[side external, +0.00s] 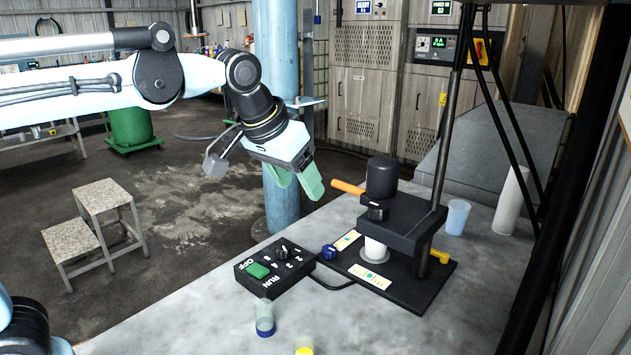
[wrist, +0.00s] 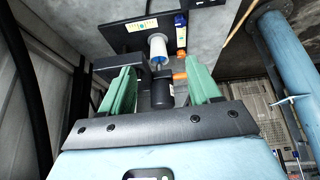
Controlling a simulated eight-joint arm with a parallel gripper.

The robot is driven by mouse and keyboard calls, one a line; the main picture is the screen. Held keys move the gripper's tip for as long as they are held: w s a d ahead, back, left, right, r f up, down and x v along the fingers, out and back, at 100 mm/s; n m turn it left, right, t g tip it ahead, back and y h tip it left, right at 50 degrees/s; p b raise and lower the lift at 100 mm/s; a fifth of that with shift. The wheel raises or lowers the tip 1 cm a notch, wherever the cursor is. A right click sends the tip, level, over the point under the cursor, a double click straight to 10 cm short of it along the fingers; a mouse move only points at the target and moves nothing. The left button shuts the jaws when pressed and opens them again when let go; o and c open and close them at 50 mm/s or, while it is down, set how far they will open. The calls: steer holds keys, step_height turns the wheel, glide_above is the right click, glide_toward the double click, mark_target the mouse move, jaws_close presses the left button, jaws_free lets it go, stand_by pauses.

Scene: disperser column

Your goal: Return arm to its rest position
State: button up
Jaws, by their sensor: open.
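My gripper (side external: 297,183) hangs at the end of the arm, in the air to the left of the disperser. Its two green fingers are apart, with nothing held; they also show apart in the wrist view (wrist: 160,93). The disperser has a black motor head (side external: 382,178) with an orange handle (side external: 348,187) on its left. A white vessel (side external: 375,249) stands under the head on the black base plate (side external: 425,289). In the wrist view, the head (wrist: 162,92) appears between the fingers, beyond them and apart from them.
A black control box (side external: 275,268) sits left of the base plate. A clear vial with a blue base (side external: 264,319) and a partly cropped yellow item (side external: 304,351) are near the front. A bluish cup (side external: 457,217) and white cylinder (side external: 511,201) stand right. A blue column (side external: 276,60) rises behind my gripper.

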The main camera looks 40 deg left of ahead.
steer(key=s+a+f+t, duration=0.1)
steer(key=s+a+f, duration=0.4)
steer(key=s+f, duration=0.5)
steer(key=shift+s+a+f+t, duration=0.2)
steer(key=shift+s+f+t, duration=0.15)
steer(key=shift+f, duration=0.5)
